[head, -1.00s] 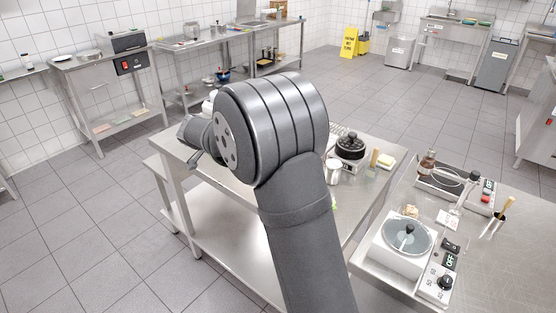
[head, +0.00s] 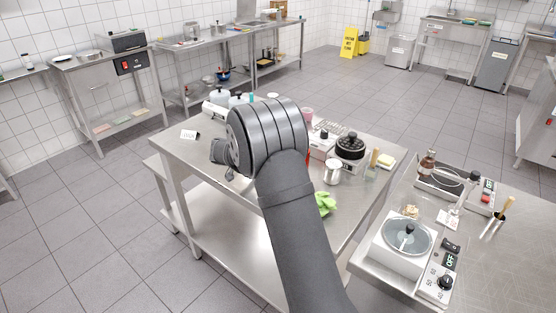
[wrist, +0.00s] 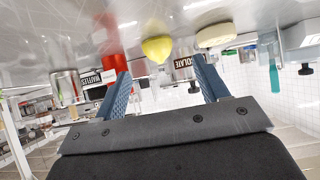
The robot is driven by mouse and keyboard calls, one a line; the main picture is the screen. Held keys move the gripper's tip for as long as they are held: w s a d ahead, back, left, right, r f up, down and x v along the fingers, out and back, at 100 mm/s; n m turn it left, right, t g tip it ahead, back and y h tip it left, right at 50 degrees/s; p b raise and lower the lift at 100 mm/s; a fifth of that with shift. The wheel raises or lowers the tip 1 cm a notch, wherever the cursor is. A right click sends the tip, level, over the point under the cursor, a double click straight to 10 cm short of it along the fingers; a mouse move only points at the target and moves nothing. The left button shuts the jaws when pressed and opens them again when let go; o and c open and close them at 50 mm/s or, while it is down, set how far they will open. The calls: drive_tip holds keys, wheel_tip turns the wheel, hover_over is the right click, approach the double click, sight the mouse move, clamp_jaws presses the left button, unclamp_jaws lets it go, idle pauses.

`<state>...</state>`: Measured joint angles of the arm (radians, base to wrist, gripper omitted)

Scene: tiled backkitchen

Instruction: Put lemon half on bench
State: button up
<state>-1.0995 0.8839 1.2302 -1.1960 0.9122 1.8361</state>
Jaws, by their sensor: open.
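In the wrist view, which looks upside down, a yellow lemon half (wrist: 157,48) appears against the steel bench top (wrist: 60,30). My gripper (wrist: 162,84) is open, its two blue fingers wide apart with nothing between them. The lemon half lies beyond the fingertips, roughly in line with the gap, and is apart from them. In the head view the steel bench (head: 185,150) stands in the middle; my arm covers part of it and I cannot make out the lemon half or the fingers there.
In the wrist view a red object (wrist: 111,45), a metal can (wrist: 65,85), a cream round thing (wrist: 215,35) and label cards are near the lemon half. In the head view a black pot (head: 350,147), a metal jug (head: 333,172) and a green cloth (head: 325,204) stand right of my arm.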

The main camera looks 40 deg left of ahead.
drive_tip(key=shift+d+x, duration=0.15)
drive_tip(key=shift+x, duration=1.4)
drive_tip(key=shift+d+x, duration=0.1)
drive_tip(key=shift+x, duration=1.5)
drive_tip(key=shift+c, duration=0.2)
drive_tip(key=c, duration=1.1)
drive_tip(key=shift+r, duration=0.2)
drive_tip(key=shift+r, duration=0.3)
drive_tip(key=r, duration=0.4)
drive_tip(key=shift+w+d, duration=0.1)
drive_tip(key=shift+d, duration=0.25)
drive_tip(key=w+d+r, duration=0.1)
drive_tip(key=d+r, duration=0.1)
drive_tip(key=d, duration=0.1)
drive_tip(key=w+d+r, duration=0.1)
drive_tip(key=d+r, duration=0.1)
drive_tip(key=d, duration=0.2)
drive_tip(key=d+r, duration=0.2)
drive_tip(key=d, duration=0.1)
drive_tip(key=shift+w+d+r, duration=0.1)
drive_tip(key=shift+w+d, duration=0.2)
drive_tip(key=shift+w, duration=0.1)
